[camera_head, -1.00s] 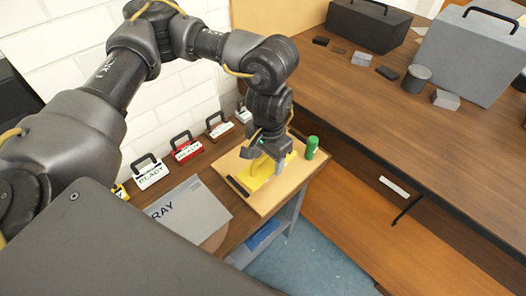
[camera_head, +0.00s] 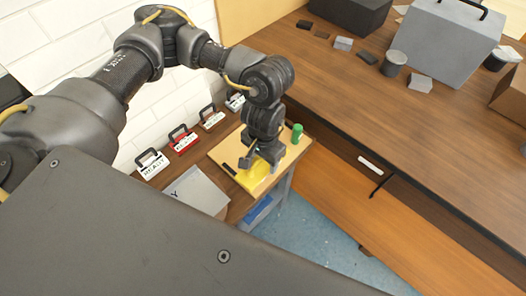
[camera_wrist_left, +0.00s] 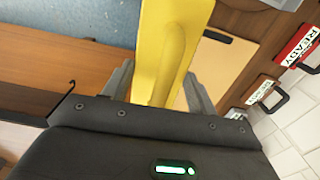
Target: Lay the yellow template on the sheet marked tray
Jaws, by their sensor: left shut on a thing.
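The yellow template (camera_head: 251,181) has a raised grip bar and shows large in the left wrist view (camera_wrist_left: 170,28). My left gripper (camera_head: 262,160) is shut on its grip, with a finger on each side in the left wrist view (camera_wrist_left: 158,92). The template is over the front part of the light wooden board (camera_head: 221,151); I cannot tell how far above it. The grey sheet marked tray (camera_head: 204,190) lies on the bench left of the board. Only a last letter Y shows; my dark body part covers the rest. My right gripper is not in view.
A black bar (camera_head: 229,168) and a green cylinder (camera_head: 297,133) are on the board. Several handled signs, one red (camera_head: 183,142), stand along the white brick wall. A long brown table (camera_head: 400,115) with boxes and a grey case (camera_head: 446,50) is at right.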

